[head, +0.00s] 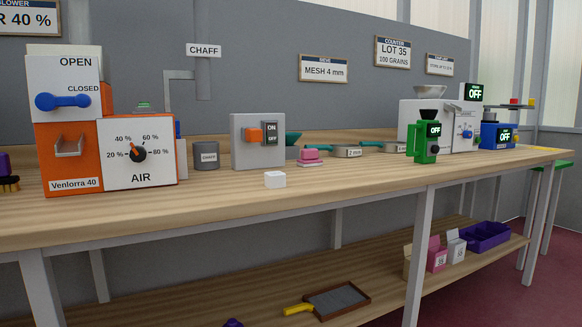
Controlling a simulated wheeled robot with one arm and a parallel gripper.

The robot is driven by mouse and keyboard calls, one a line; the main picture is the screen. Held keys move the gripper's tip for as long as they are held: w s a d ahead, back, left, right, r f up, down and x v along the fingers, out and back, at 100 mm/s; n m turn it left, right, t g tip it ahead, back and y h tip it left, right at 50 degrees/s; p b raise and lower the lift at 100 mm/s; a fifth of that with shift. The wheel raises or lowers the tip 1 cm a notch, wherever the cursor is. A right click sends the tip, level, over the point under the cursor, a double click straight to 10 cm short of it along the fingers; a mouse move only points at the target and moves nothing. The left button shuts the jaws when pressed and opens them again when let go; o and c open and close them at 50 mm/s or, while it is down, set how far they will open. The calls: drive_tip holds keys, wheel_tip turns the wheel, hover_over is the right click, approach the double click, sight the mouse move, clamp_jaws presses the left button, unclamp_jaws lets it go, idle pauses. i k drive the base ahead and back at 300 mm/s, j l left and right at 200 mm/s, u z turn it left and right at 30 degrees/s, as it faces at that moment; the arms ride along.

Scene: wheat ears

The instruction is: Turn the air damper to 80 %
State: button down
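The air damper is a dark round knob (138,154) on the white AIR panel (142,175) of the orange Venlorra 40 machine (70,150), at the left of the bench. Its scale reads 20 %, 40 %, 60 % and 80 %, running from left over the top to right. The 80 % label (160,152) is right of the knob. My gripper is not in view.
A blue handle (63,101) sits by CLOSED on the machine. A chaff cup (206,155) and a grey switch box (258,141) stand to the right. A white block (275,180) lies near the front edge. A cut-off sign (30,18) reads "R 40 %".

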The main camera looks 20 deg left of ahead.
sight(137, 154)
drive_tip(key=u, duration=1.9)
drive_tip(key=i+l+z, duration=0.3)
drive_tip(key=z, duration=0.15)
